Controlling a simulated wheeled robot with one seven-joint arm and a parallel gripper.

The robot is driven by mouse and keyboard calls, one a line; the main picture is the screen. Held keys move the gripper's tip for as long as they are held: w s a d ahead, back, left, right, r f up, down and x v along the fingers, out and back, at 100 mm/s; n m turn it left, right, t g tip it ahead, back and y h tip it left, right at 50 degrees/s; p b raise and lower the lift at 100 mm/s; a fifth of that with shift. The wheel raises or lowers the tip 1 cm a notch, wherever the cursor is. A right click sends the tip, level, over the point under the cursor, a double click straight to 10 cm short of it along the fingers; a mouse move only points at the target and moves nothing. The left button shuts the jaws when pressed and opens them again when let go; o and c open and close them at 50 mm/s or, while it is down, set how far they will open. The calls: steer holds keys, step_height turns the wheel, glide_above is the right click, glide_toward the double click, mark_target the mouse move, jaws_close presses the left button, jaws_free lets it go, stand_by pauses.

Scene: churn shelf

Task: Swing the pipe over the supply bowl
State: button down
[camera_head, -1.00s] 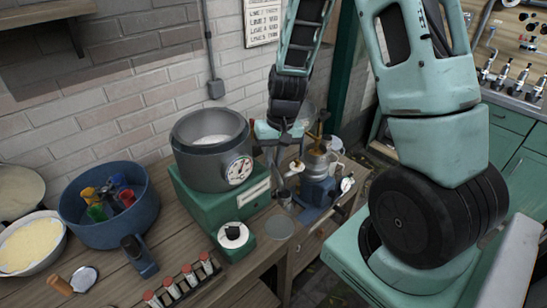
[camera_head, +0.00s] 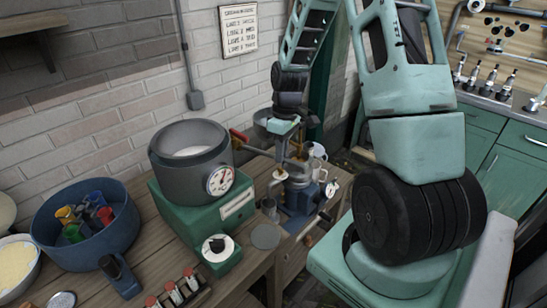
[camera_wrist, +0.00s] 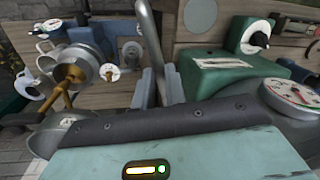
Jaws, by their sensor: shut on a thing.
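My gripper (camera_head: 284,150) reaches down over the metal apparatus at the table's right end. In the head view I cannot pick the pipe out clearly from the fingers and apparatus. A silver bowl (camera_head: 262,124), perhaps the supply bowl, stands behind my gripper, partly hidden. A rounded metal rim (camera_wrist: 45,138) at the wrist view's lower left may be the same bowl. Whether the pipe's outlet lies over the bowl is not visible.
A grey pot with a dial (camera_head: 219,180) stands on a green base (camera_head: 205,212), left of my gripper. A red handle (camera_head: 239,135) sticks out between them. A blue tub (camera_head: 85,240) and several red-capped vials (camera_head: 178,291) stand further left and in front.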

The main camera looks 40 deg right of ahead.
steer(key=w+d+n+g+p, duration=0.1)
steer(key=w+d+n+p, duration=0.2)
steer(key=w+d+n, duration=0.45)
steer(key=w+n+h+p, duration=0.1)
steer(key=w+n+h, duration=0.1)
steer(key=w+n, duration=0.9)
steer(key=shift+w+d, duration=0.2)
steer(key=shift+d, duration=0.15)
steer(key=shift+n, duration=0.25)
steer(key=c, duration=1.4)
jaws_free()
steer(key=shift+c, duration=0.2)
steer(key=shift+r, duration=0.1)
step_height(320, 180, up, 17)
steer(key=w+a+b, duration=0.1)
steer(key=w+b, duration=0.1)
steer(key=b, duration=0.2)
steer(key=shift+w, duration=0.2)
